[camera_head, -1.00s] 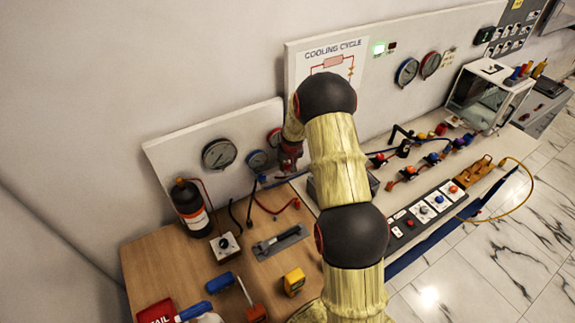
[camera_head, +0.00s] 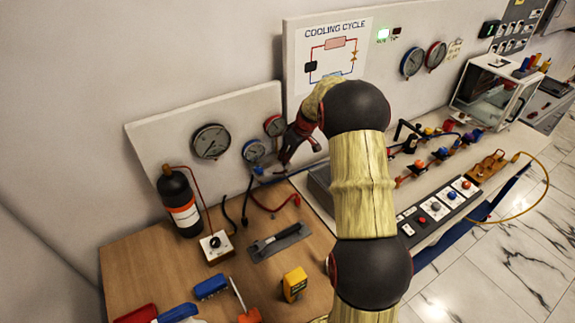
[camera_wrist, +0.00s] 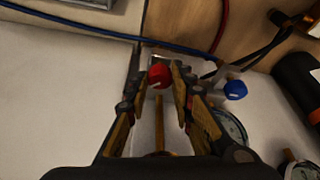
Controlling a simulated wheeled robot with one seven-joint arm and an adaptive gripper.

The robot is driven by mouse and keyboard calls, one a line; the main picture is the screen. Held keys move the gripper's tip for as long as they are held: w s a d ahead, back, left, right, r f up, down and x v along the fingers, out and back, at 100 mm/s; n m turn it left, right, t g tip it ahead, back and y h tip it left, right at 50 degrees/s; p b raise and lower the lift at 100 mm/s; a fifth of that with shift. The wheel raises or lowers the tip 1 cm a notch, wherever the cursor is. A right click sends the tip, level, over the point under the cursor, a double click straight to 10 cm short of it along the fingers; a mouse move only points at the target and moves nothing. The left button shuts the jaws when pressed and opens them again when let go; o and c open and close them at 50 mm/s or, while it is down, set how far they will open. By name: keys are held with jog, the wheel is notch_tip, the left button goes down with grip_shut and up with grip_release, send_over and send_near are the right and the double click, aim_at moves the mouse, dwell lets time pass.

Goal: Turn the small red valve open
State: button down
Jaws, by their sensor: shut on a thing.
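The small red valve (camera_wrist: 159,76) shows in the wrist view as a round red knob with a pale mark on top. My gripper (camera_wrist: 157,80) has one finger on each side of the knob and is shut on it. In the head view my gripper (camera_head: 286,162) is at the manifold below the blue-rimmed gauge (camera_head: 254,151) and red-rimmed gauge (camera_head: 275,125). The red knob itself cannot be made out there, being hidden by my gripper and wrist. A blue knob (camera_wrist: 235,90) stands to the right in the wrist view, apart from my fingers.
A blue hose (camera_wrist: 75,27) and a red hose (camera_wrist: 222,25) run near the valve. A black cylinder (camera_head: 179,203) stands to the left on the wooden bench. A grey tray with a tool (camera_head: 279,243) lies in front. The back panel (camera_head: 150,140) rises close behind.

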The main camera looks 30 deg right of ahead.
jog(key=shift+w+d+f+n+y+b, duration=0.1)
jog(key=shift+f+n+y+b, duration=0.1)
jog(key=shift+n+b, duration=0.25)
jog(key=shift+d+f+n+y+b, duration=0.1)
jog(key=shift+n+y+b, duration=0.1)
jog(key=shift+n+b, duration=0.25)
jog(key=n, duration=0.1)
jog(key=n+y+b, duration=0.1)
jog(key=shift+r+n+g, duration=0.2)
jog(key=shift+n+g, duration=0.1)
jog(key=shift+w+d+r+n+g+y, duration=0.1)
jog(key=shift+n+g+y, duration=0.25)
jog(key=shift+n, duration=0.8)
jog(key=shift+n+g+y, duration=0.25)
jog(key=shift+n+g, duration=0.1)
jog(key=shift+n, duration=0.8)
jog(key=c, duration=1.6)
grip_release()
jog(key=shift+c, duration=0.2)
jog(key=shift+o, duration=0.5)
jog(key=v, duration=1.2)
